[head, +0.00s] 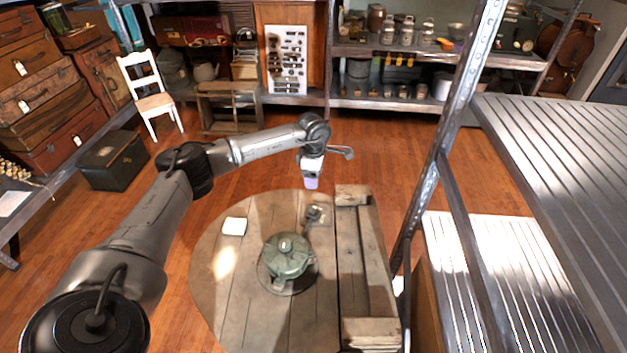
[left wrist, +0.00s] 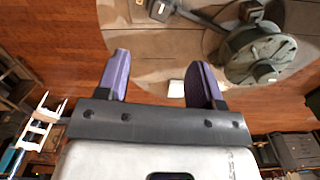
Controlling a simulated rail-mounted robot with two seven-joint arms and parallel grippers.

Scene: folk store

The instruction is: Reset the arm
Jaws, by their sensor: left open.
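My left arm reaches in from the left in the head view, and its gripper (head: 312,180) hangs pointing down above the far part of the round wooden table (head: 225,285). In the left wrist view the two purple fingers of this left gripper (left wrist: 160,84) stand wide apart with nothing between them. A green lidded metal device (head: 286,256) sits on the table nearer to me than the gripper. It also shows at the upper right of the left wrist view (left wrist: 258,52), apart from the fingers. My right gripper is in neither view.
A white card (head: 234,226) and a small dark object (head: 314,214) lie on the table. A long wooden crate (head: 351,270) fills its right side. A metal shelf post (head: 450,130) and shelves (head: 560,150) stand at right. A white chair (head: 150,100) stands far left.

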